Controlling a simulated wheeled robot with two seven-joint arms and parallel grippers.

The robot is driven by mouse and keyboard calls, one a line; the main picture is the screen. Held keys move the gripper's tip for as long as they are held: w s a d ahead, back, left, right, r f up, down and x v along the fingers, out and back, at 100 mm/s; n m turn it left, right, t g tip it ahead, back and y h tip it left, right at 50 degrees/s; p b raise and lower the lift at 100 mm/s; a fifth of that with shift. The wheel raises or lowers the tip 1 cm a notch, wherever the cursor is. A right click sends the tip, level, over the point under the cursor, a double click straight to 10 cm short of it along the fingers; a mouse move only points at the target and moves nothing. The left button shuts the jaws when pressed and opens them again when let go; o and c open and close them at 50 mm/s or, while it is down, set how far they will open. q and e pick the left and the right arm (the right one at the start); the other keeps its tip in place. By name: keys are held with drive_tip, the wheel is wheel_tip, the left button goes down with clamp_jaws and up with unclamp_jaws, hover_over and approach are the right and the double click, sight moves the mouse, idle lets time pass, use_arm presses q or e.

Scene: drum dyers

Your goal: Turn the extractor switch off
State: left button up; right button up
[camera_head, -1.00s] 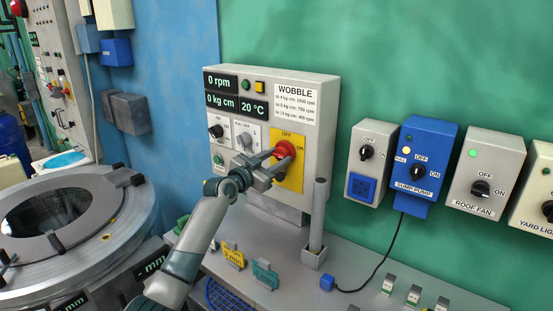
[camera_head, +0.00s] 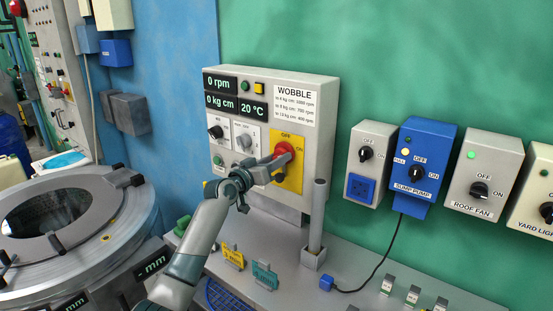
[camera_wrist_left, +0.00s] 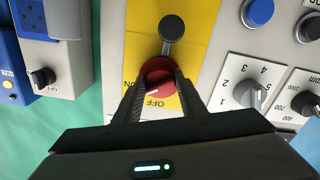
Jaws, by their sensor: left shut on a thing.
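The red rotary switch (camera_head: 284,151) sits on a yellow plate (camera_head: 292,182) marked OFF at the top and ON at the right, on the grey control box. My left gripper (camera_head: 277,162) is shut on the red switch from the front. In the left wrist view the picture is upside down, and the red switch (camera_wrist_left: 158,73) is between the two dark fingers. Its white mark points toward the area between the ON and OFF labels; the exact setting is hard to tell. The fingers hide part of the switch. My right gripper is not in view.
The control box (camera_head: 325,130) has displays reading 0 rpm and smaller dials beside the switch. A grey post (camera_head: 317,215) stands just right of the arm. The sump pump switch box (camera_head: 424,160) and other wall boxes are further right. A metal drum (camera_head: 130,215) is at left.

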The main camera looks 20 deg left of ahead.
use_arm(q)
drive_tip(key=shift+s+d+r+n+p, duration=0.1)
drive_tip(key=shift+n+p, duration=1.05)
drive_tip(key=shift+n, duration=1.7)
drive_tip(key=shift+d+n+p, duration=0.1)
drive_tip(key=shift+n+p, duration=1.05)
drive_tip(key=shift+n, duration=1.7)
drive_tip(key=o, duration=1)
drive_tip(key=shift+o, duration=0.2)
drive_tip(key=shift+a, duration=0.1)
drive_tip(key=shift+s, duration=0.1)
